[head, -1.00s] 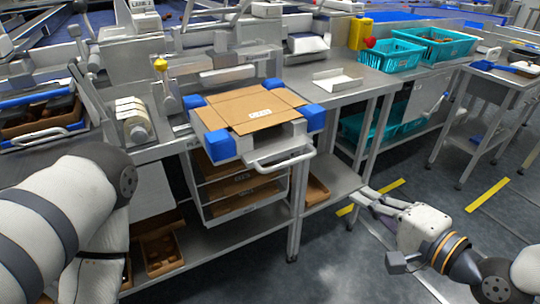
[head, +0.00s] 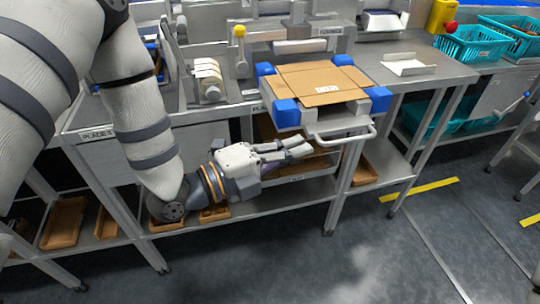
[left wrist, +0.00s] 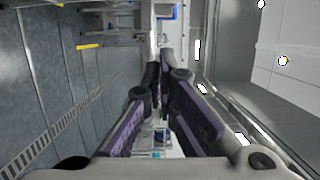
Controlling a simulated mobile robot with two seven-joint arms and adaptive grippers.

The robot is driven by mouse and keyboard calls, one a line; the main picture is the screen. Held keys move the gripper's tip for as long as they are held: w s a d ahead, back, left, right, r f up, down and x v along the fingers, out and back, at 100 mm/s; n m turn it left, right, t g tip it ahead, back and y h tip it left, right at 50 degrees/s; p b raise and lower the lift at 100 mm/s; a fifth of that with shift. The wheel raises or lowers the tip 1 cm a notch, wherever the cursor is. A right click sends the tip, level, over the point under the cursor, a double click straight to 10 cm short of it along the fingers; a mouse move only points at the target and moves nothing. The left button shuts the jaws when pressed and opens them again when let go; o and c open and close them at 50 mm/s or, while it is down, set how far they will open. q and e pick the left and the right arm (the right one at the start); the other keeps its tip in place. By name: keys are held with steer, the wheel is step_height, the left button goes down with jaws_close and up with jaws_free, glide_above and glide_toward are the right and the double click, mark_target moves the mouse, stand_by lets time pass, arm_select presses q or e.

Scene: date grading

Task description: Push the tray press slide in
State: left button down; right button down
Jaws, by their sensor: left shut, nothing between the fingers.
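The tray press slide (head: 316,115) sticks out past the front edge of the bench in the head view. It has blue corner blocks (head: 286,112) and a flat brown cardboard sheet (head: 315,78) on top. Its pale bar handle (head: 345,138) faces the front. My left gripper (head: 305,148) is shut and empty, pointing right, just below and left of the handle. Whether it touches the slide I cannot tell. In the left wrist view its dark fingers (left wrist: 166,65) come together at the tips. My right gripper is not in view.
A lever with a yellow knob (head: 239,31) and a label roller (head: 208,78) stand left of the slide. A small white tray (head: 408,66) and teal crates (head: 472,45) are to the right. Under the bench are a shelf and wooden boxes (head: 64,222). The floor in front is clear.

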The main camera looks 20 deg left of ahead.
mark_target(277, 123)
arm_select(q)
steer(key=w, duration=0.1)
steer(key=w+a, duration=0.1)
steer(key=w, duration=0.2)
steer(key=shift+a, duration=0.35)
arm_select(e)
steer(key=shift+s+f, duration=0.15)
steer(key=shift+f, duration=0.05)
arm_select(q)
steer(key=w+a, duration=0.1)
steer(key=w, duration=0.1)
steer(key=w+a, duration=0.1)
steer(key=shift+w+a, duration=0.35)
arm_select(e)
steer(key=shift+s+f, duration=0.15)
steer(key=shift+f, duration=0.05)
